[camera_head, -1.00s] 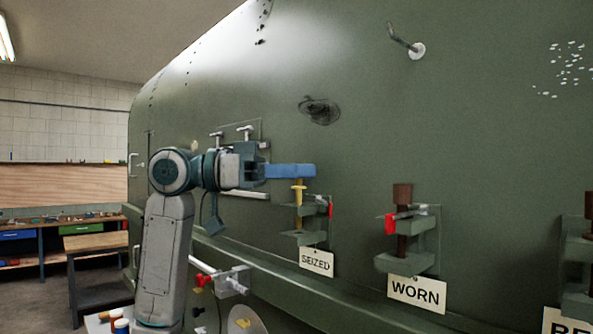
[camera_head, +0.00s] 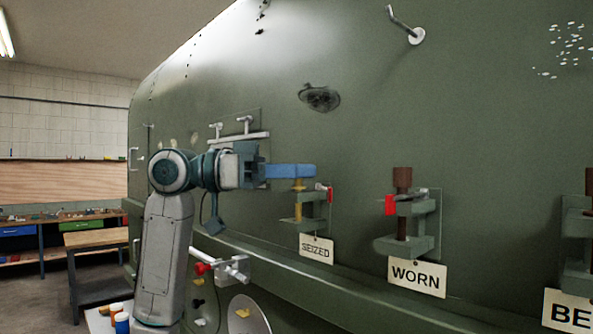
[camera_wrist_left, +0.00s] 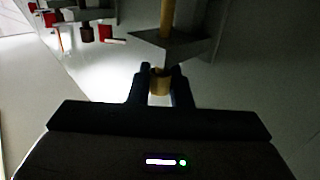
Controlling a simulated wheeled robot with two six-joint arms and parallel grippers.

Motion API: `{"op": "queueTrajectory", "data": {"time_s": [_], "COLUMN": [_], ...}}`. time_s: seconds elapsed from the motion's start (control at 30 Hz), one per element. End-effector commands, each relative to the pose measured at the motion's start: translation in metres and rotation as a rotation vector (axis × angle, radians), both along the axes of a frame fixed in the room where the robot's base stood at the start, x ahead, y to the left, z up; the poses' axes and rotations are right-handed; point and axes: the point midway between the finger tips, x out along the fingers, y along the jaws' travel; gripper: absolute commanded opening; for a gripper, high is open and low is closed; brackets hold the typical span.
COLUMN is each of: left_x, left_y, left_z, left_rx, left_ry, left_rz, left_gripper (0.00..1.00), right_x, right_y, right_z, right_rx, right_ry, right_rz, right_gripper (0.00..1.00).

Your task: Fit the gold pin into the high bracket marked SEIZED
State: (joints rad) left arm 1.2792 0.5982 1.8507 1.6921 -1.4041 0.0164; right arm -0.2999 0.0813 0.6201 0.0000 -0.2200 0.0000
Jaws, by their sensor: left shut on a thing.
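My left gripper (camera_head: 304,171) is shut on the gold pin (camera_head: 298,185) at its upper end, just above the high bracket (camera_head: 313,197) with the SEIZED tag (camera_head: 316,248). The pin stands about upright, and gold shows below the bracket's upper lug, between the two lugs. In the left wrist view, the pin's end (camera_wrist_left: 160,82) sits between the fingertips. Its shaft (camera_wrist_left: 167,14) shows beyond the grey bracket plate (camera_wrist_left: 172,46). Whether the tip enters the lower lug is too small to tell. My right gripper is not in view.
A bracket with a brown pin and WORN tag (camera_head: 417,276) is to the right, with another tagged bracket at the right edge. A white rod fitting (camera_head: 230,268) is below my arm. The green fuselage wall (camera_head: 450,130) is close behind the brackets.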

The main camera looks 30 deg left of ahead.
Motion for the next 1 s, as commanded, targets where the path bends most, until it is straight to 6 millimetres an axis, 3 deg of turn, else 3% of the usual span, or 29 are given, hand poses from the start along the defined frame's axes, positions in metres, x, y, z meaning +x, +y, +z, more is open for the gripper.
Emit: {"op": "queueTrajectory", "data": {"time_s": [0.17, 0.2, 0.3, 0.63, 1.0], "left_x": [0.000, 0.000, 0.000, -0.001, -0.014], "left_y": [0.000, 0.000, 0.000, 0.002, 0.028], "left_z": [-0.004, -0.003, -0.003, -0.004, -0.005], "left_rx": [0.000, 0.000, 0.000, 0.000, 0.000], "left_ry": [0.000, 0.000, 0.000, 0.000, -0.001], "left_rz": [0.000, 0.000, 0.000, 0.001, 0.002], "left_gripper": [0.00, 0.26, 0.43, 0.43, 0.43], "right_x": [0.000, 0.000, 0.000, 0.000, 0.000], "right_y": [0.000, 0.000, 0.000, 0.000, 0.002], "right_z": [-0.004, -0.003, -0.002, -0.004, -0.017], "right_rx": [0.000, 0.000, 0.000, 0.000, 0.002], "right_ry": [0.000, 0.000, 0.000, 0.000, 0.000], "right_rz": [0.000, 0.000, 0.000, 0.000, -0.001], "right_gripper": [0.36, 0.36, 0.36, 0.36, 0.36]}}
